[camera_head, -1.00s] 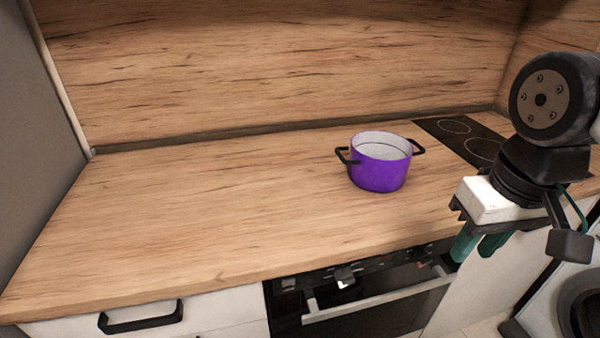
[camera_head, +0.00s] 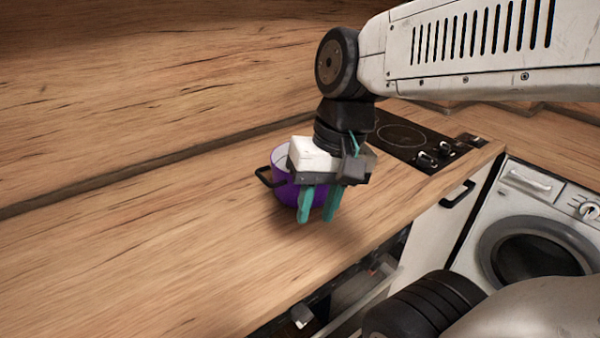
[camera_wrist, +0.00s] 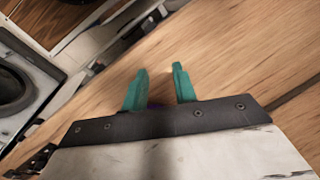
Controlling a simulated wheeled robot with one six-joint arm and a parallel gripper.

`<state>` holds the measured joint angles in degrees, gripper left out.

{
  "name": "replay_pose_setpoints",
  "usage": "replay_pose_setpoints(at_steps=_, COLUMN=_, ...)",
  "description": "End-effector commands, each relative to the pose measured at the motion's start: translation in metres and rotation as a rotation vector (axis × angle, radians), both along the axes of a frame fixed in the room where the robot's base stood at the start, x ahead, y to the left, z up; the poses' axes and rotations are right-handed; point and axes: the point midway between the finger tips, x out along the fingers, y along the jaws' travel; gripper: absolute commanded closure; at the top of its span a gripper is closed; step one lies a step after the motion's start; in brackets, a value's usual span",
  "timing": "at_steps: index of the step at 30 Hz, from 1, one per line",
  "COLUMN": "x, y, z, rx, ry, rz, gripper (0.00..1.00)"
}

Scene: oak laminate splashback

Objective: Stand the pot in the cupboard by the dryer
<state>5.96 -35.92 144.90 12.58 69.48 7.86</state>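The purple pot (camera_head: 284,191), with black handles and a pale inside, stands upright on the wooden counter. My gripper (camera_head: 318,216) hangs in front of it in the head view, teal fingers pointing down and apart, hiding the pot's right part and right handle. Whether the fingers touch the pot I cannot tell. In the wrist view the gripper (camera_wrist: 160,72) is open with bare counter between the fingertips; a sliver of purple shows at the finger bases. A white cupboard front (camera_head: 435,236) with a black handle is left of the front-loading dryer (camera_head: 548,235).
The black cooktop (camera_head: 400,140) with knobs lies behind and right of my gripper. The oven (camera_head: 350,290) is under the counter's front edge. The wooden splashback (camera_head: 130,90) rises behind. The counter (camera_head: 150,260) left of the pot is clear.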

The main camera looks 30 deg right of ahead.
Motion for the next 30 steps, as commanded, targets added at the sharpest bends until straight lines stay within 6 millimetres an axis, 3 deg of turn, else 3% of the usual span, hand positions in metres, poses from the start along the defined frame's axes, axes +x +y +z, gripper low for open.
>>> replay_pose_setpoints(at_steps=5, x=0.067, y=-0.020, z=-0.009, rx=0.382, ry=0.144, rz=-0.605, gripper=0.72)
replay_pose_setpoints(at_steps=8, x=0.110, y=-0.052, z=-0.012, rx=0.613, ry=0.209, rz=-0.958, gripper=0.72)
replay_pose_setpoints(at_steps=12, x=0.159, y=-0.122, z=-0.020, rx=0.931, ry=0.281, rz=-1.408, gripper=0.72)
replay_pose_setpoints(at_steps=15, x=0.179, y=-0.176, z=-0.027, rx=1.127, ry=0.312, rz=-1.656, gripper=0.72)
replay_pose_setpoints(at_steps=18, x=0.187, y=-0.218, z=-0.035, rx=1.277, ry=0.331, rz=-1.826, gripper=0.72)
replay_pose_setpoints(at_steps=21, x=0.190, y=-0.245, z=-0.040, rx=1.370, ry=0.338, rz=-1.922, gripper=0.72)
replay_pose_setpoints(at_steps=24, x=0.195, y=-0.253, z=-0.044, rx=1.410, ry=0.345, rz=-1.959, gripper=0.72)
replay_pose_setpoints(at_steps=30, x=0.213, y=-0.244, z=-0.053, rx=1.413, ry=0.346, rz=-1.960, gripper=0.72)
